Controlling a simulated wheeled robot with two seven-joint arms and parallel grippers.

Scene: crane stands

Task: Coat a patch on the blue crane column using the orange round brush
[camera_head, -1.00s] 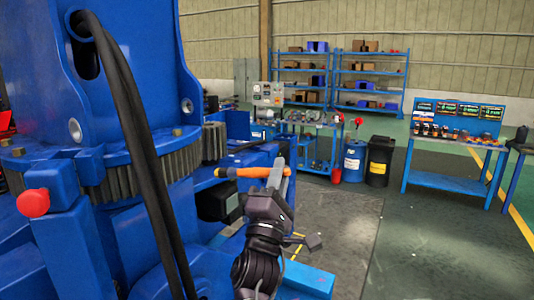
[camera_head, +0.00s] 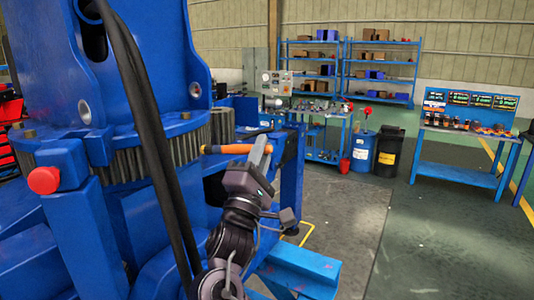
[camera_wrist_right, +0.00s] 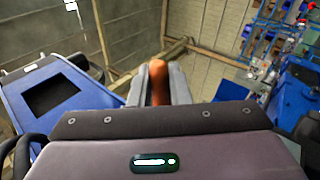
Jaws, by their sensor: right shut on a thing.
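The blue crane column (camera_head: 150,60) fills the left of the head view, with a grey toothed ring and black hoses on it. My right gripper (camera_head: 262,150) is shut on the orange round brush (camera_head: 226,149), right of the toothed ring. The orange part lies nearly level and points left, its end close to the ring in the picture; I cannot tell whether it touches. The bristles are not clearly seen. In the right wrist view the orange brush (camera_wrist_right: 158,82) shows between the two fingers (camera_wrist_right: 159,88). My left gripper is not in view.
A red knob (camera_head: 43,180) sits on a blue block at the left. A blue beam (camera_head: 300,268) lies below my right arm. Blue shelves (camera_head: 380,62), a blue drum (camera_head: 361,150), a black bin (camera_head: 388,152) and a blue workbench (camera_head: 460,150) stand behind. The right floor is clear.

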